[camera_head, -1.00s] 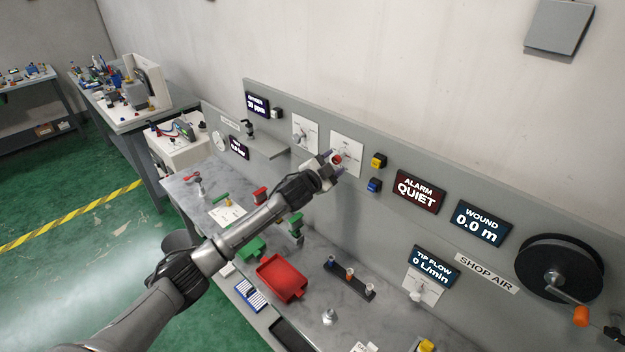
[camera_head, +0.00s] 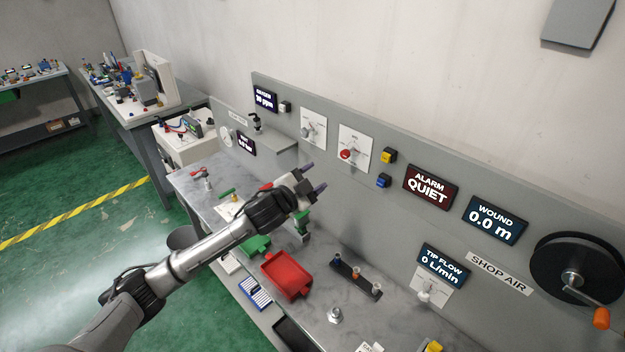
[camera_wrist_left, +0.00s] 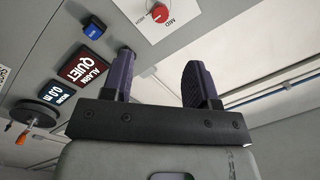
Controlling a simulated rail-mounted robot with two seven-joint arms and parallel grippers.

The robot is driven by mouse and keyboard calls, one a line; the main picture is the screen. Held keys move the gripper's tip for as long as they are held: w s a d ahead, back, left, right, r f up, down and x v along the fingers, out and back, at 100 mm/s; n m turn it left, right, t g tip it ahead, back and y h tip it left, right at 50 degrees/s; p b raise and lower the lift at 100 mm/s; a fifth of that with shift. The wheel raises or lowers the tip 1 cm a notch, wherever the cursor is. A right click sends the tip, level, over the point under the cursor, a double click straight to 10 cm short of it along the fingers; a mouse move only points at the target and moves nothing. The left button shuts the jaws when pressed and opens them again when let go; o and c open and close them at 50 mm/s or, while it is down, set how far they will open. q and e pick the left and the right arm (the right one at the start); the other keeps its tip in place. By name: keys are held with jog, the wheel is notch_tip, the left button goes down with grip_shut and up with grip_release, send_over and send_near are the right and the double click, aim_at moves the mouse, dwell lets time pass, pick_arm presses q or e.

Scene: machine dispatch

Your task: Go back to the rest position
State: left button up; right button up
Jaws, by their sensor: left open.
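My left gripper (camera_head: 316,178) is open and empty in the head view, in front of the grey panel and above the bench. In the left wrist view its two purple fingers (camera_wrist_left: 162,78) stand apart with nothing between them. A white plate with a red knob (camera_head: 346,154) is on the panel, just up and right of the fingertips and apart from them. The red knob also shows at the top of the left wrist view (camera_wrist_left: 160,13). My right gripper is in neither view.
The bench below holds a red tray (camera_head: 287,275), a dark rack with small pieces (camera_head: 356,278) and a silver nut-like piece (camera_head: 335,315). The alarm display (camera_head: 430,187) reads QUIET. A black reel with an orange handle (camera_head: 575,270) juts from the panel at right.

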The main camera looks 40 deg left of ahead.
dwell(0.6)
pick_arm(q)
jog(key=s+d+f+n+g+p, duration=0.2)
jog(key=s+d, duration=0.5)
jog(key=s, duration=0.5)
jog(key=s+d+f+n+g+h+p, duration=0.1)
jog(key=s+d+f+g+p, duration=0.4)
jog(key=s, duration=0.8)
jog(key=s+d+f+n+g+p, duration=0.3)
jog(key=s+d+f+g+p, duration=0.1)
jog(key=s+d+f+g, duration=0.3)
jog(key=s+d+f, duration=0.2)
jog(key=s+d, duration=0.2)
jog(key=s, duration=0.2)
jog(key=shift+s+h, duration=0.15)
jog(key=shift+h, duration=0.25)
